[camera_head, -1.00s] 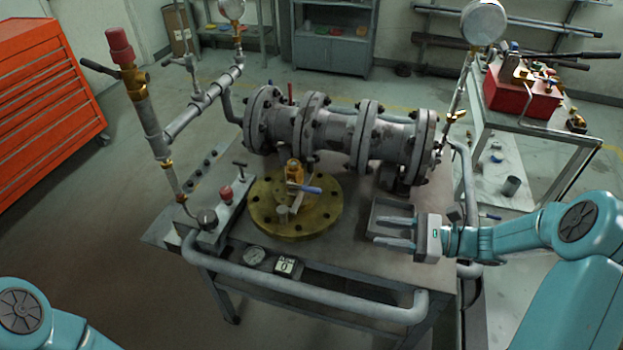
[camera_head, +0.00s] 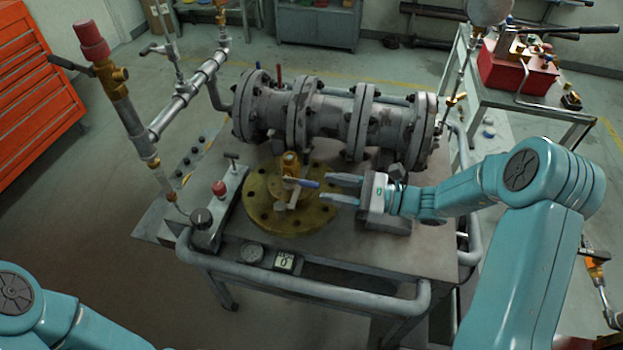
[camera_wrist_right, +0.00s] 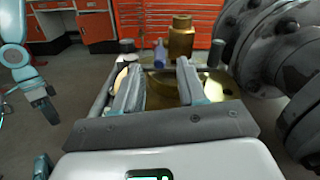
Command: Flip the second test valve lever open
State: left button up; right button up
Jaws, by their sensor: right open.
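A small brass valve (camera_head: 290,163) stands on a round brass flange (camera_head: 262,216) on the bench. Its blue-handled lever (camera_head: 304,183) points right, toward my right gripper (camera_head: 331,188). That gripper is open and empty, with its fingertips just right of the lever's end. In the right wrist view, the blue lever end (camera_wrist_right: 160,54) shows between and beyond the open fingers, in front of the brass valve body (camera_wrist_right: 181,38). No contact shows. My left arm is at the lower left of the head view; its gripper (camera_wrist_right: 46,106) shows in the right wrist view, its jaws unclear.
A large grey flanged gate valve (camera_head: 330,115) lies behind the brass flange. A vertical pipe with a red cap (camera_head: 91,37) and black lever stands left. A grey rail (camera_head: 300,290) runs along the bench front. A red toolbox (camera_head: 515,72) is on a cart at right.

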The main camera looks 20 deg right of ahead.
aim_at(313, 183)
jog(key=x, duration=0.4)
jog(key=shift+s+a+r, duration=0.1)
jog(key=shift+a+r, duration=0.05)
jog(key=shift+r, duration=0.05)
jog(key=shift+w+a+f, duration=0.15)
jog(key=shift+w+a, duration=0.25)
jog(key=shift+w, duration=0.1)
pick_arm(q)
jog(key=shift+s+r, duration=0.3)
jog(key=shift+r, duration=0.15)
pick_arm(e)
jog(key=shift+s, duration=0.1)
jog(key=shift+s, duration=0.1)
jog(key=shift+c, duration=0.3)
grip_shut()
pick_arm(q)
jog(key=shift+p, duration=0.3)
jog(key=shift+r, duration=0.15)
